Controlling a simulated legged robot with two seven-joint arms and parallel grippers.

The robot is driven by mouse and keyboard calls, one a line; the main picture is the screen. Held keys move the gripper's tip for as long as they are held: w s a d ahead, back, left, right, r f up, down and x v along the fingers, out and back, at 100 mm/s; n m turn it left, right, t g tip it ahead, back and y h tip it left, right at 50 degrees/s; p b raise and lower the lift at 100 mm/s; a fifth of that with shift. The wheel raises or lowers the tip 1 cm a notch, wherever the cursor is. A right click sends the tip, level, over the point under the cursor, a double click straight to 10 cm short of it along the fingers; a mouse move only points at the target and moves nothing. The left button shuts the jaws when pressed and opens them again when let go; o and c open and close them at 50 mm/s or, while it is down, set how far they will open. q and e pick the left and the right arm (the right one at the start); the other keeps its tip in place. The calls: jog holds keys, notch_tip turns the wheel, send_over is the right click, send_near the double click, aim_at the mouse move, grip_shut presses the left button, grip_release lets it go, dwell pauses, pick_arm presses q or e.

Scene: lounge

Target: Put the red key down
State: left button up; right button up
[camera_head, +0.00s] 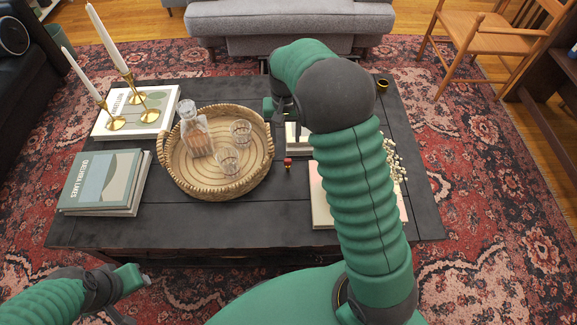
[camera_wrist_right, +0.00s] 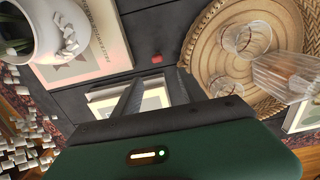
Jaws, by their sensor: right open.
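The red key (camera_head: 288,162) is a small piece with a red top and a gold-coloured lower part. It is on the dark table (camera_head: 260,218), just right of the woven tray. In the right wrist view it shows as a small red block (camera_wrist_right: 156,59), beyond the fingertips and apart from them. My right gripper (camera_head: 276,110) is over the far part of the table, partly hidden by my arm. Its two fingers are apart with nothing between them in the right wrist view (camera_wrist_right: 153,90). My left gripper (camera_head: 130,290) is low at the left, off the table's front edge; its jaw opening is unclear.
The round woven tray (camera_head: 180,182) holds a decanter (camera_head: 196,135) and glasses. Books (camera_head: 100,182) and brass candlesticks (camera_head: 113,122) stand at the left. A white pot (camera_wrist_right: 45,30) shows in the wrist view. A pale book (camera_head: 321,212) lies right of the key; bare wood lies in front.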

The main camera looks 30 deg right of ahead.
aim_at(288, 164)
jog(key=f+b, duration=0.2)
jog(key=f, duration=0.3)
jog(key=f+b, duration=0.2)
jog(key=f, duration=0.4)
jog(key=shift+d, duration=0.2)
jog(key=f+b, duration=0.3)
jog(key=f, duration=0.1)
jog(key=shift+s, duration=0.25)
jog(key=shift+a+f, duration=0.1)
jog(key=shift+f, duration=0.3)
jog(key=shift+r, duration=0.15)
grip_shut()
